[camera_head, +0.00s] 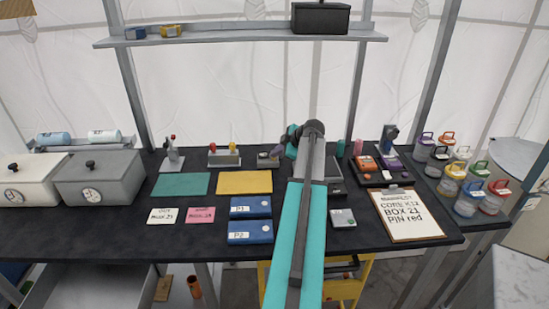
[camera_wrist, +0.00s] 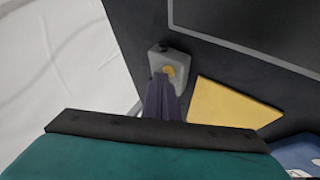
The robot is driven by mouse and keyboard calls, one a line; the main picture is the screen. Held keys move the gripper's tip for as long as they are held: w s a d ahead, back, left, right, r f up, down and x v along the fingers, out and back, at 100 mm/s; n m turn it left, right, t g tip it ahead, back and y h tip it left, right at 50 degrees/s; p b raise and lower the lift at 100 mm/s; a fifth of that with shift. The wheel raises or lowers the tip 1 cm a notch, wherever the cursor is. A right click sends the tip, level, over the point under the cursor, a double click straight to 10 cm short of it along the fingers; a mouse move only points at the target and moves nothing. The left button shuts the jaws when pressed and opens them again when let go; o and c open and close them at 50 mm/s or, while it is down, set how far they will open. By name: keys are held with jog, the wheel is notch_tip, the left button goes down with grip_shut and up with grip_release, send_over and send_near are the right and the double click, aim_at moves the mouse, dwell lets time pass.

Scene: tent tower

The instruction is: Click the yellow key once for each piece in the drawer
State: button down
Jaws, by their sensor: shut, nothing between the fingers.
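The yellow key (camera_wrist: 171,70) is a round button on a small grey box with a black knob at one end, in the wrist view. The grey box (camera_head: 265,162) also shows in the head view, behind the yellow mat, with the key hidden there. My gripper (camera_wrist: 163,80) is shut and empty, its dark purple fingertips at the near edge of the key. Whether they touch it I cannot tell. In the head view my gripper (camera_head: 277,151) is just above the box. I cannot make out an open drawer or pieces in one.
A yellow mat (camera_head: 244,182) and a green mat (camera_head: 181,184) lie on the dark table. Two blue boxes (camera_head: 250,207) stand in front. A small stand with knobs (camera_head: 224,157) is left of the grey box. A clipboard (camera_head: 408,215) and several jars (camera_head: 468,197) are at right.

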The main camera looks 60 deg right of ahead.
jog(key=shift+r, duration=0.75)
jog(key=shift+r, duration=0.1)
jog(key=shift+r+p, duration=0.35)
jog(key=shift+r, duration=2.05)
dwell(1.0)
notch_tip(320, 180, up, 4)
jog(key=m+h+p, duration=0.1)
jog(key=m+p, duration=0.7)
jog(key=m, duration=1.1)
jog(key=shift+a+p, duration=0.1)
jog(key=shift+p, duration=0.25)
